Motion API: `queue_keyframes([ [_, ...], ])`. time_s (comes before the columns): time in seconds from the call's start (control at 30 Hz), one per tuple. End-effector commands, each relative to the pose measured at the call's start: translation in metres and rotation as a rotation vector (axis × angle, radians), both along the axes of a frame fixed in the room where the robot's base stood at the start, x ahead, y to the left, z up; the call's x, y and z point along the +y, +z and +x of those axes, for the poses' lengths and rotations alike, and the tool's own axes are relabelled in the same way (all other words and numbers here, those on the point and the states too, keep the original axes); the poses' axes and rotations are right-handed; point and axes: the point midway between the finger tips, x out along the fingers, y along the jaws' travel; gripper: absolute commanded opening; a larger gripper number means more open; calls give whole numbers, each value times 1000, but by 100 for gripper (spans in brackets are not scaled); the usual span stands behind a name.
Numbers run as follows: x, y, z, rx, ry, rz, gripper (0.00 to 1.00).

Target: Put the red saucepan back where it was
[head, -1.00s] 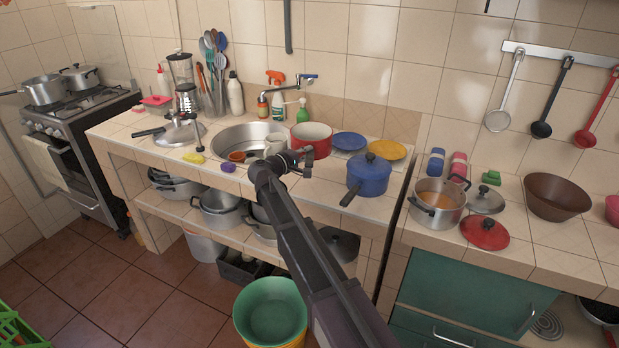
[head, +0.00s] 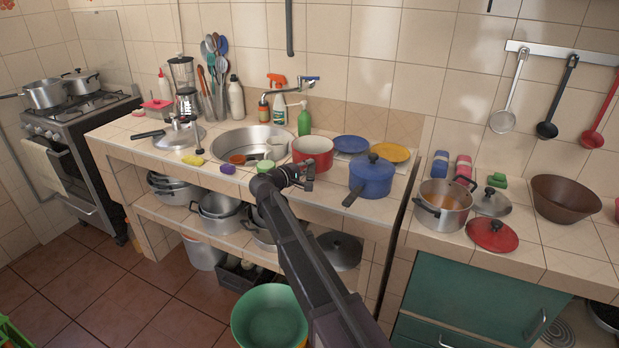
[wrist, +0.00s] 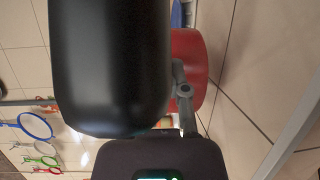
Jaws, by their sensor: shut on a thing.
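The red saucepan (head: 314,151), pale inside, is upright at the right side of the sink, in front of the blue plate. My gripper (head: 304,174) is at its near side, shut on the saucepan, apparently by its handle, which is mostly hidden in the head view. In the wrist view the red side of the saucepan (wrist: 190,65) shows behind a large black rounded shape that fills the middle. I cannot tell whether the saucepan's base touches the counter.
The blue saucepan (head: 371,177) stands close on the right. The blue plate (head: 350,144) and yellow plate (head: 388,153) lie behind. A white cup (head: 277,147) and the sink (head: 228,141) are on the left. A small green thing (head: 265,165) is beside my gripper.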

Motion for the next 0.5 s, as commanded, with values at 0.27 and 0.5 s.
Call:
queue_keyframes([
  [0.27, 0, -15, 0, -1, -1, -1, 0],
  [0.5, -1, -34, 0, -1, -1, -1, 0],
])
